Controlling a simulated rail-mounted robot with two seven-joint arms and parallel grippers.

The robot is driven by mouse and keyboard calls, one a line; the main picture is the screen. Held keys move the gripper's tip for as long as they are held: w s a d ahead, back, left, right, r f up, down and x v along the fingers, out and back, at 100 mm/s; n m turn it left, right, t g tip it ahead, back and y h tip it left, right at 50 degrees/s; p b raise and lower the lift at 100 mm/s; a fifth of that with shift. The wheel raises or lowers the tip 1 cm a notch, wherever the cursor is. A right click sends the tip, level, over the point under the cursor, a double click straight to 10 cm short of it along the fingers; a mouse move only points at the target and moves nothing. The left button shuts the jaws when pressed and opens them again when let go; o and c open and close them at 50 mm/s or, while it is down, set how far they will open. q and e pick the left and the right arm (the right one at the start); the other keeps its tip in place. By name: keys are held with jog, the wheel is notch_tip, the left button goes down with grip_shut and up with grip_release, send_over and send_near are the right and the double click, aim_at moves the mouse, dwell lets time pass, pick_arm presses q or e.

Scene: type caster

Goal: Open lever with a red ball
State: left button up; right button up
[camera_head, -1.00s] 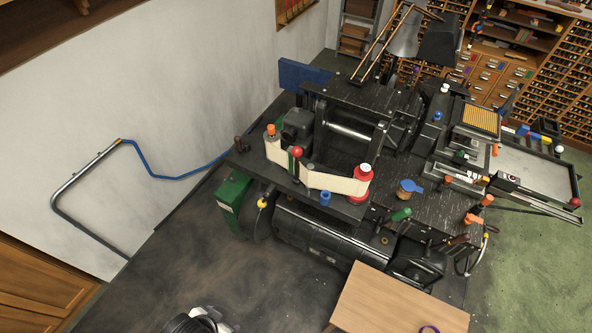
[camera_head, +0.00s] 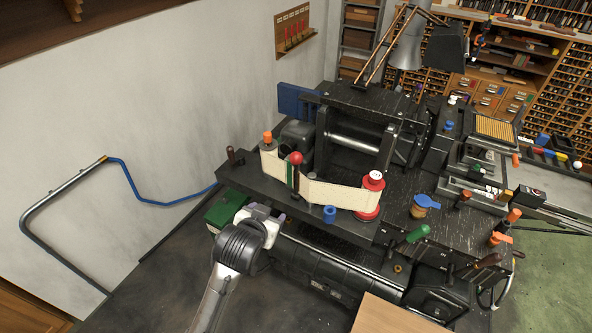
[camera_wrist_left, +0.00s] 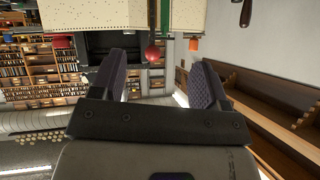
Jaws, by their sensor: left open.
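The lever's red ball (camera_head: 296,158) stands on the front of the black machine, just in front of the cream paper band (camera_head: 330,193). A green strip runs beside the lever, and its lower part is hard to make out. The red ball also shows in the left wrist view (camera_wrist_left: 152,53), between my two fingers and beyond them. My left gripper (camera_head: 266,213) is open and empty, below and to the left of the ball and apart from it. Its two dark fingers (camera_wrist_left: 158,78) are spread wide. My right gripper is not in view.
An orange-topped post (camera_head: 267,138) holds the band's left end, and a red spool (camera_head: 373,185) its right end. A blue knob (camera_head: 329,214) sits on the front ledge. A green box (camera_head: 226,207) is near my left gripper. A wooden tabletop (camera_head: 392,318) is at the bottom.

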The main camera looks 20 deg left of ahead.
aim_at(294, 162)
pick_arm(q)
jog(key=w+n+t, duration=0.1)
jog(key=w+t, duration=0.1)
jog(key=w, duration=0.5)
jog(key=w+n+t, duration=0.1)
jog(key=w+t, duration=0.1)
jog(key=w, duration=0.4)
jog(key=w+n+t, duration=0.1)
jog(key=w+t, duration=0.1)
jog(key=w, duration=0.5)
jog(key=shift+w+a+n, duration=0.3)
jog(key=shift+a+n, duration=0.1)
jog(key=shift+w, duration=0.95)
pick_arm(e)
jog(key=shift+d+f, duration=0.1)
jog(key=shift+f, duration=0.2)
pick_arm(q)
jog(key=shift+c, duration=0.4)
